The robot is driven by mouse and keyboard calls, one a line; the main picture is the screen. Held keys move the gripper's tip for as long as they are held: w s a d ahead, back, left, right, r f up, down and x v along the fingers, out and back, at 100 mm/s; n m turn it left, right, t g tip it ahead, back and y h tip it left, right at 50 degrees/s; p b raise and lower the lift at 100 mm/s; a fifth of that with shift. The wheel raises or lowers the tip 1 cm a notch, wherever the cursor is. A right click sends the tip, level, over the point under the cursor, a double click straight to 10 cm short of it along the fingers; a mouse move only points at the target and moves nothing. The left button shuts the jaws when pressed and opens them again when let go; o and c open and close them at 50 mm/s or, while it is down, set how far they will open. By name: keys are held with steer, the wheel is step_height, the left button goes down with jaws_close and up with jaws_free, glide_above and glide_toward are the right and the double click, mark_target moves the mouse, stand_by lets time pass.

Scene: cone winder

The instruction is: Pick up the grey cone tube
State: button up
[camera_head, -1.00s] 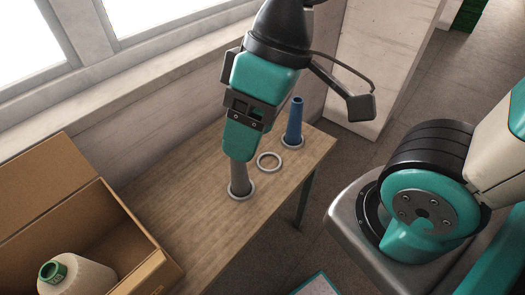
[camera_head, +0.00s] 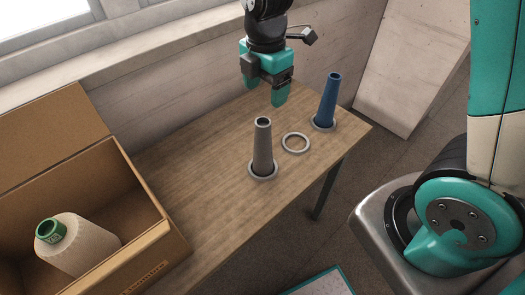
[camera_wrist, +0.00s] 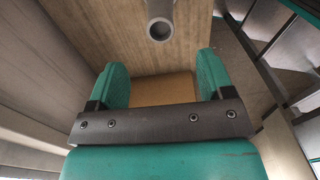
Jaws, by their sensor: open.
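The grey cone tube (camera_head: 262,147) stands upright in a grey ring on the wooden table (camera_head: 205,215). Its open top also shows at the upper middle of the wrist view (camera_wrist: 160,28). My gripper (camera_head: 264,98) is open and empty, above the table and behind the grey tube in the head view. In the wrist view its two teal fingers (camera_wrist: 160,78) are spread apart, and the tube is beyond them, not between them.
A blue cone tube (camera_head: 327,100) stands in a ring at the table's right end. An empty ring (camera_head: 296,143) lies between the two tubes. An open cardboard box (camera_head: 150,240) at the left holds a yarn cone (camera_head: 85,245) with a green tube. A wall and window run behind.

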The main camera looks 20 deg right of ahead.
mark_target(262, 133)
step_height(262, 133, down, 8)
steer(key=shift+r, duration=0.15)
steer(key=shift+s+a+f+p, duration=0.15)
steer(key=shift+f+p, duration=0.1)
steer(key=shift+f, duration=0.65)
steer(key=shift+w+a+f+p, duration=0.1)
steer(key=shift+f+p, duration=0.2)
steer(key=shift+f, duration=0.65)
steer(key=shift+s+a+f+p, duration=0.15)
steer(key=shift+f+p, duration=0.1)
steer(key=shift+f, duration=0.65)
steer(key=shift+w, duration=0.1)
steer(key=shift+c, duration=0.2)
steer(key=c, duration=1.1)
